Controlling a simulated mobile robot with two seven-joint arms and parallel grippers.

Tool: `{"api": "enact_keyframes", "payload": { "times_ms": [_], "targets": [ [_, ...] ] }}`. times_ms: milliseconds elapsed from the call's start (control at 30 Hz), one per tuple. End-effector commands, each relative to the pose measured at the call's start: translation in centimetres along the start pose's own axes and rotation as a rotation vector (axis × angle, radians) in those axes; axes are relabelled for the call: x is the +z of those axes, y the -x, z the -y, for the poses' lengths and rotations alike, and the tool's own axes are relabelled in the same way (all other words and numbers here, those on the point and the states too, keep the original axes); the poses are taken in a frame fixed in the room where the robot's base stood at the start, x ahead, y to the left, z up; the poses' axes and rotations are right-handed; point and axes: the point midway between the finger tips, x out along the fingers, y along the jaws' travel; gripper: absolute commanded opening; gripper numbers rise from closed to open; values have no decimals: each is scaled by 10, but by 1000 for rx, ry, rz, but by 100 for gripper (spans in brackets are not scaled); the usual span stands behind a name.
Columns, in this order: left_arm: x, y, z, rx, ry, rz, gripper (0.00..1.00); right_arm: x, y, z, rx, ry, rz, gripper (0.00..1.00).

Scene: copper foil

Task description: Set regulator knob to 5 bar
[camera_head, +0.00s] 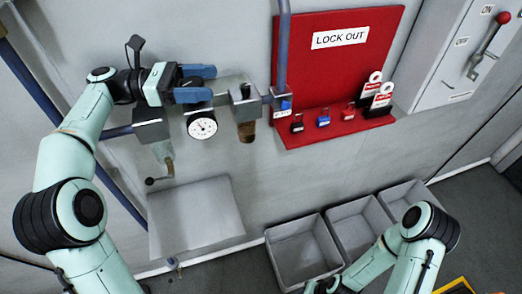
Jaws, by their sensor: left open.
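My left gripper (207,83) is open, with its two blue fingers one above the other, pointing right. It is at the pipe-mounted air unit on the wall, just above the round white pressure gauge (202,125). The gauge has a dark needle; its scale is too small to read. The regulator knob cannot be made out; the gripper covers the area above the gauge. I cannot tell whether the fingers touch anything.
A blue pipe (283,45) runs down right of the unit. A filter bowl (246,131) hangs beside the gauge. A red lock-out board (337,60) with padlocks and a switch box (462,60) are further right. Grey bins (304,250) stand below.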

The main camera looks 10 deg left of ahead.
Motion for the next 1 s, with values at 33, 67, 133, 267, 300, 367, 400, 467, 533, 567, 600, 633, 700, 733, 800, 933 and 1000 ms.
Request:
{"api": "enact_keyframes", "payload": {
  "times_ms": [33, 67, 133, 267, 300, 367, 400, 467, 533, 567, 600, 633, 700, 733, 800, 933, 1000],
  "targets": [
    [1, 0, 1, 14, 0, 0, 75, 0, 0, 0, 0, 0, 0, 33],
    [1, 0, 0, 28, 0, 0, 75, 0, 0, 0, 0, 0, 0, 33],
    [1, 0, 0, 69, -1, 0, 75, 0, 0, 0, 0, 0, 0, 33],
    [1, 0, -1, 186, 0, 2, 75, 2, -2, -1, 1, -1, 2, 33],
    [1, 0, -1, 227, -1, 2, 75, 3, -3, -2, 1, -1, 4, 33],
    [0, 0, -2, 288, 0, 2, 75, 6, -5, -4, 3, -3, 7, 33],
    [0, 0, -2, 326, 0, 1, 75, 8, -7, -5, 3, -3, 10, 33],
    [-2, 1, -4, 383, 0, 1, 75, 13, -11, -8, 5, -5, 15, 33],
    [-3, 1, -4, 446, 0, 0, 75, 18, -16, -12, 8, -8, 22, 33],
    [-3, 1, -5, 473, 1, 0, 75, 20, -19, -14, 9, -9, 24, 33],
    [-3, 2, -5, 508, 1, 1, 75, 23, -22, -16, 10, -10, 28, 33],
    [-4, 2, -6, 534, 1, 0, 75, 26, -25, -18, 11, -11, 31, 33],
    [-4, 3, -7, 594, 2, 0, 75, 31, -31, -22, 13, -13, 37, 33],
    [-4, 2, -7, 618, 1, 0, 75, 33, -34, -24, 14, -14, 40, 33],
    [-5, 3, -8, 676, 2, 0, 75, 38, -40, -28, 16, -16, 46, 33],
    [-4, 4, -10, 779, 1, 1, 75, 45, -50, -34, 19, -20, 55, 33],
    [-4, 4, -11, 833, 0, 0, 75, 48, -55, -36, 20, -21, 59, 33]
  ]
}}
